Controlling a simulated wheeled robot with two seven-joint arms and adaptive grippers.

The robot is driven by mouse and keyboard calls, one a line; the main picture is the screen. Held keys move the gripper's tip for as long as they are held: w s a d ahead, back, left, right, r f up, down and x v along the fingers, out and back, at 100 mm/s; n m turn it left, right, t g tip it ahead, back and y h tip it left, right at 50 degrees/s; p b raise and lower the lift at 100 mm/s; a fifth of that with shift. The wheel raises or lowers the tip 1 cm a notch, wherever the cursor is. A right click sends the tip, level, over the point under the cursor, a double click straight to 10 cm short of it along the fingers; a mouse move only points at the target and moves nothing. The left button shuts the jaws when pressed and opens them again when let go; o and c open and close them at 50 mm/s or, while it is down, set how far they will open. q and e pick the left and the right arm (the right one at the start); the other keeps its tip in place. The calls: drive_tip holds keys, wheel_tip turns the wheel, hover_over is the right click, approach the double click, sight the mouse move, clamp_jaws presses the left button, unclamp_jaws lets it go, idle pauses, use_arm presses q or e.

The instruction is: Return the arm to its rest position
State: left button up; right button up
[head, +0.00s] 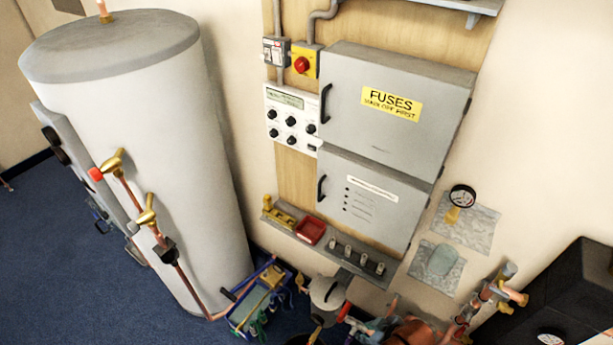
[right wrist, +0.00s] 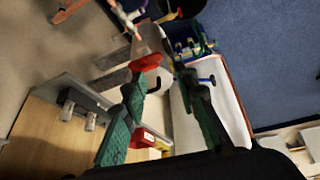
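My right gripper (right wrist: 162,88) shows in the right wrist view with its two green-padded fingers spread apart. Nothing is held between them. In the head view, what seems to be this gripper (head: 376,325) is low at the bottom edge, among pipe parts, small and partly hidden. It is just right of a red handle (head: 343,312), which also shows beyond the fingers in the wrist view (right wrist: 145,63). I cannot tell whether the gripper touches anything. My left gripper is not in view.
A white tank (head: 150,130) with valves stands left. A blue toolbox (head: 258,305) stands on the floor. Copper pipes (head: 485,300) and a black case (head: 570,300) are lower right.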

drive_tip(key=s+d+m+g+h, duration=0.1)
drive_tip(key=s+d+m+h, duration=0.3)
drive_tip(key=s+d+m, duration=0.8)
drive_tip(key=s+d+f+n+g, duration=0.1)
drive_tip(key=d+f+n, duration=0.1)
drive_tip(key=f, duration=1.3)
drive_tip(key=s+d+f+n, duration=0.1)
drive_tip(key=f+n, duration=0.1)
drive_tip(key=f, duration=1.3)
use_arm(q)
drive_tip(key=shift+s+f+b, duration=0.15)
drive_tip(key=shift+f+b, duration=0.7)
use_arm(e)
drive_tip(key=s+f+g, duration=0.1)
drive_tip(key=s+f, duration=1.8)
drive_tip(key=s, duration=0.1)
drive_tip(key=shift+d+f+y, duration=0.15)
drive_tip(key=shift+f+y, duration=0.15)
drive_tip(key=shift+f, duration=0.05)
